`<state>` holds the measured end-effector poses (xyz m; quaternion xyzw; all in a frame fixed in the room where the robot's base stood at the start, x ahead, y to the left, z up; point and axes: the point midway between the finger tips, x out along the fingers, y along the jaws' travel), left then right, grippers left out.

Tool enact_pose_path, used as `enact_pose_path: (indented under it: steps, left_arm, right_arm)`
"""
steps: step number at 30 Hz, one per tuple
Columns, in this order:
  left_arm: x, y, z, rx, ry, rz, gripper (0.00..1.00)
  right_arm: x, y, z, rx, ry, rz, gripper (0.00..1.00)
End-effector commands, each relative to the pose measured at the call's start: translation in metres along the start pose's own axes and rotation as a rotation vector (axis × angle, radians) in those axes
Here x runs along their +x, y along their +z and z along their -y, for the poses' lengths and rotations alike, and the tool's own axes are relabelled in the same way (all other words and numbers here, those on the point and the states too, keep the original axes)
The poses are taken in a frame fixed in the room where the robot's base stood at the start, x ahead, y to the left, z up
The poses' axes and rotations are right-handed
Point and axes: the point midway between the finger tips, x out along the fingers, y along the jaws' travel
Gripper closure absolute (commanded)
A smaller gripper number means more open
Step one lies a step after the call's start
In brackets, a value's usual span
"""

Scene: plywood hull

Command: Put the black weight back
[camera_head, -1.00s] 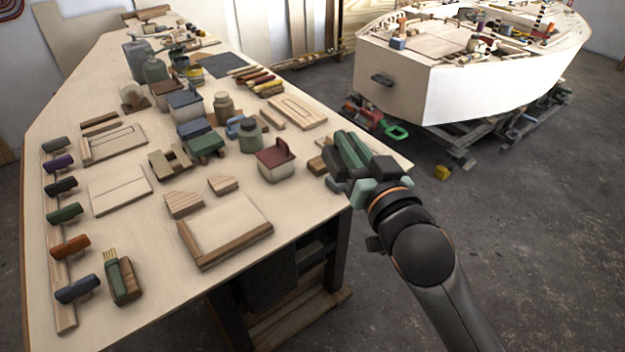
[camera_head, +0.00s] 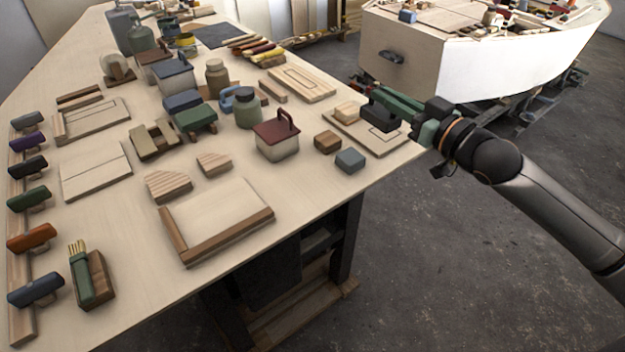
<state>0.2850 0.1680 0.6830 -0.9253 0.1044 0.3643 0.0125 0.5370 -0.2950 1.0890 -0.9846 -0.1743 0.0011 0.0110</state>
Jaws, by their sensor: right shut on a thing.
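My right gripper (camera_head: 374,100) reaches in from the right over the table's right corner. Its green fingers are shut on the black weight (camera_head: 379,118), partly hidden by them. The weight is over or on a thin wooden board (camera_head: 373,146) with a dark outline drawn on it; I cannot tell whether it touches. A pale wooden block (camera_head: 346,111) stands beside the weight on the board. My left gripper is out of view.
A brown block (camera_head: 327,141) and a blue-grey block (camera_head: 350,160) lie just left of the board. A red-lidded box (camera_head: 277,137) stands further left. The plywood hull (camera_head: 470,68) is behind, with open floor at right.

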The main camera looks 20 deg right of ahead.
Motion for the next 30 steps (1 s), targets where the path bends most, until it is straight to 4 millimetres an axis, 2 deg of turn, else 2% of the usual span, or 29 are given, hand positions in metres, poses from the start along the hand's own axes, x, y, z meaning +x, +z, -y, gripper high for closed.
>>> enact_pose_path:
  steps: [4,15,18,24,30]
  left_arm:
    - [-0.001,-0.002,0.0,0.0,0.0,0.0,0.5]
    - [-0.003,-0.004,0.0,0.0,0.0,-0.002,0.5]
    - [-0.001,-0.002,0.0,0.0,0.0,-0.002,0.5]
    - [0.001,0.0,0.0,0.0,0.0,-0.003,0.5]
    - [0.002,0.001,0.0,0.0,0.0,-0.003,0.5]
  right_arm:
    - [0.008,0.005,0.02,0.005,-0.005,-0.01,1.0]
    - [0.035,0.037,0.084,0.007,-0.005,-0.008,1.0]
    - [0.041,0.061,0.097,0.007,-0.003,-0.004,1.0]
    - [0.049,0.084,0.113,0.002,-0.002,-0.005,1.0]
    - [0.051,0.093,0.12,0.002,-0.002,-0.006,1.0]
